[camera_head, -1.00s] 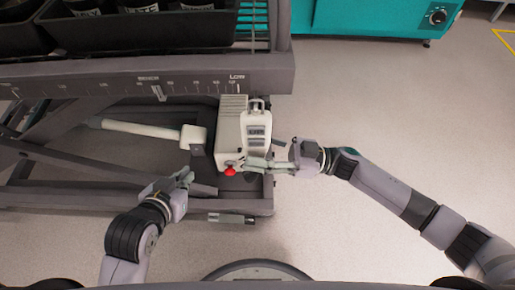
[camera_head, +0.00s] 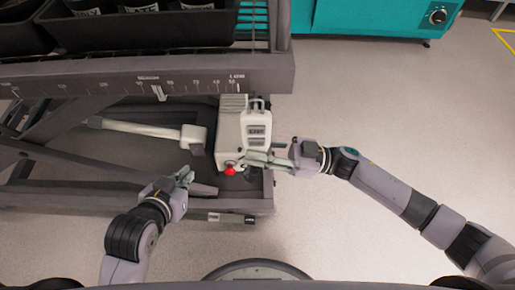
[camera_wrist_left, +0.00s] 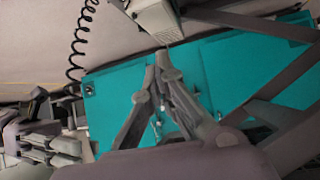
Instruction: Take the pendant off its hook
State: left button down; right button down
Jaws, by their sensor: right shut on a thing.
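The pendant (camera_head: 258,128) is a pale handset with dark button panels. It is at the right face of a pale box under the bench's end, with a hook-like loop at its top. My right gripper (camera_head: 250,158) is at the pendant's lower end, shut on it; its fingers hide part of that end. My left gripper (camera_head: 186,177) is to the lower left, apart from the pendant. In the left wrist view its fingertips (camera_wrist_left: 157,58) are close together with nothing seen between them. Whether the pendant still touches its hook cannot be told.
The pale box (camera_head: 230,128) has a red knob (camera_head: 230,170) below it. A pale actuator rod (camera_head: 140,128) runs left under the bench (camera_head: 110,76), which carries black trays. A teal cabinet (camera_head: 375,17) stands behind. A black coiled cord (camera_wrist_left: 77,45) hangs in the left wrist view. Floor at right is clear.

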dwell(0.3)
jog(key=shift+r+p, duration=0.3)
jog(key=shift+r, duration=0.05)
jog(key=shift+r+p, duration=0.3)
jog(key=shift+p, duration=0.05)
jog(key=shift+r+p, duration=0.4)
pick_arm(q)
jog(key=s+a+f+g, duration=0.1)
jog(key=s+f+g, duration=0.1)
jog(key=s, duration=0.2)
jog(key=s+a+f+g+y, duration=0.1)
jog(key=s+a+f+g, duration=0.1)
jog(key=s, duration=0.3)
jog(key=shift+s+f+g, duration=0.3)
jog(key=shift+f+g, duration=0.15)
jog(key=shift+g, duration=0.35)
jog(key=shift+w+a+r, duration=0.1)
jog(key=shift+r, duration=0.05)
pick_arm(e)
jog(key=shift+s, duration=0.15)
